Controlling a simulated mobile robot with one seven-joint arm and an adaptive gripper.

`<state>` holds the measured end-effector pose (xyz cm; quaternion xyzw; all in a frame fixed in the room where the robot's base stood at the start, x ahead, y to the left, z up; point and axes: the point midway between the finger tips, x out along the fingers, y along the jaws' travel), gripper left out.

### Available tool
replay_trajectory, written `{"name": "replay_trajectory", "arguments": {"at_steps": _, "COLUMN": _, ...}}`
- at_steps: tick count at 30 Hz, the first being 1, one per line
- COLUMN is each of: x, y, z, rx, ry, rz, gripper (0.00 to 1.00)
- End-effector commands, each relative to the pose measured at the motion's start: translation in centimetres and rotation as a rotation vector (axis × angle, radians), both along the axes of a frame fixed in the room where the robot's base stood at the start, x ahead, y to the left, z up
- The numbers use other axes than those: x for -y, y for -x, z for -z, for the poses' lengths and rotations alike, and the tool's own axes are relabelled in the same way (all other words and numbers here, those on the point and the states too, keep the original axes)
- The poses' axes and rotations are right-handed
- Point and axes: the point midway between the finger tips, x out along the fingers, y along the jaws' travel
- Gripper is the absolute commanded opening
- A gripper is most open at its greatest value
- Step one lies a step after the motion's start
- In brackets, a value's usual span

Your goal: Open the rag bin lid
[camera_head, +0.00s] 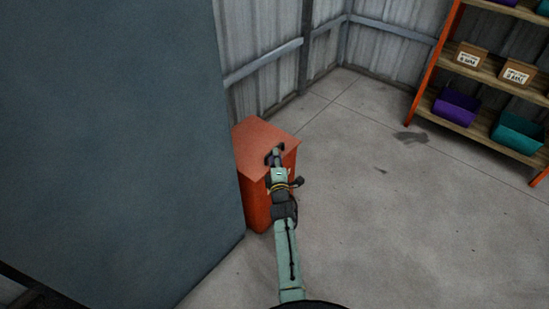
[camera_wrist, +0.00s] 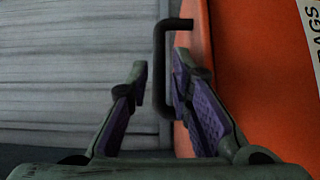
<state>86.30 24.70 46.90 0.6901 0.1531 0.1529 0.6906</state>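The orange rag bin (camera_head: 256,190) stands against the large grey panel in the head view, and its lid (camera_head: 262,135) lies flat and looks shut. In the wrist view the bin's orange face (camera_wrist: 245,60) fills the right side. A dark bent bar handle (camera_wrist: 160,65) stands out from it. My gripper (camera_wrist: 162,75) is open, with purple finger pads on either side of the handle. The right finger is between the handle and the bin. Whether either pad touches the handle I cannot tell. In the head view my gripper (camera_head: 275,155) is at the lid's near right edge.
A large grey panel (camera_head: 110,140) stands close on the left of the bin. A corrugated wall (camera_head: 265,50) is behind it. A shelf rack (camera_head: 440,60) with boxes and coloured bins is at the upper right. The concrete floor (camera_head: 400,220) to the right is clear.

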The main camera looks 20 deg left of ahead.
Motion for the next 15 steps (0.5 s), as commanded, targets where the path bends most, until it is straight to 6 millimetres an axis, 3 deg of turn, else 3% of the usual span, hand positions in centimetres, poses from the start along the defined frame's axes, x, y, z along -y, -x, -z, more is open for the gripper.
{"name": "replay_trajectory", "arguments": {"at_steps": 7, "x": -1.3, "y": -2.4, "z": 0.4, "rx": 0.004, "ry": 0.001, "rz": -0.003, "gripper": 0.2}}
{"name": "replay_trajectory", "arguments": {"at_steps": 15, "x": -1.7, "y": -3.4, "z": -0.1, "rx": 0.0, "ry": -0.001, "rz": -0.001, "gripper": 0.2}}
